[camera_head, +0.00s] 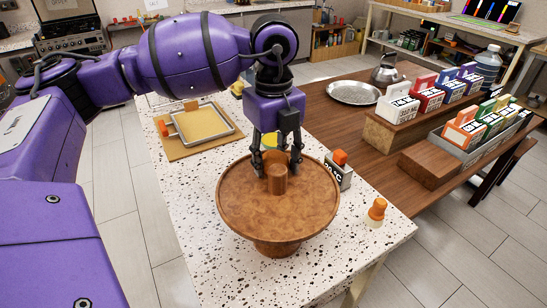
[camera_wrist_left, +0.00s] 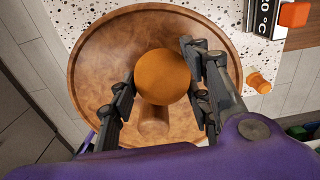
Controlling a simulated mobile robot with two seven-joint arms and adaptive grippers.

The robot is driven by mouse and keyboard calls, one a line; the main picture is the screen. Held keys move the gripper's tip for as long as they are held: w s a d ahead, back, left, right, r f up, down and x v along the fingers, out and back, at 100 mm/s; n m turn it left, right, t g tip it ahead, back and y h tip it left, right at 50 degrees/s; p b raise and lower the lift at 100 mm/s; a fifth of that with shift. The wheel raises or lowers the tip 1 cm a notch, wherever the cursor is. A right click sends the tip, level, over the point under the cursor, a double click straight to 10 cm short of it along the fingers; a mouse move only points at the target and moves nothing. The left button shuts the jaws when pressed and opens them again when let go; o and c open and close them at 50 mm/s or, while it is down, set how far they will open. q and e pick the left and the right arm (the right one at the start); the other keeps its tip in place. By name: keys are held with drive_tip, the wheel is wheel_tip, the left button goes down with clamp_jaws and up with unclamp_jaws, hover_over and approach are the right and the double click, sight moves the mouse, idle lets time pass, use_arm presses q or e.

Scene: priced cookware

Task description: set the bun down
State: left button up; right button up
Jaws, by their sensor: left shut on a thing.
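The bun (camera_wrist_left: 162,76) is a round orange-brown ball in the left wrist view. My left gripper (camera_head: 277,165) is shut on it, with one finger on each side. Below them is a broad, round, brown wooden stand (camera_head: 243,205) on a pedestal foot, whose rim also shows in the left wrist view (camera_wrist_left: 88,62). I cannot tell whether the bun touches the stand. My right gripper is not in view.
The stand is on a speckled white counter (camera_head: 200,205). A tag with an orange top (camera_head: 340,172) and a small orange-capped item (camera_head: 377,210) are to its right. A framed tray (camera_head: 203,124) lies behind left. A wooden table (camera_head: 335,112) with priced boxes is at right.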

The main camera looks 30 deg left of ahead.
sight(274, 155)
use_arm(q)
drive_tip(key=o, duration=1.1)
drive_tip(key=shift+o, duration=0.2)
drive_tip(key=shift+r, duration=0.1)
wheel_tip(274, 155, up, 12)
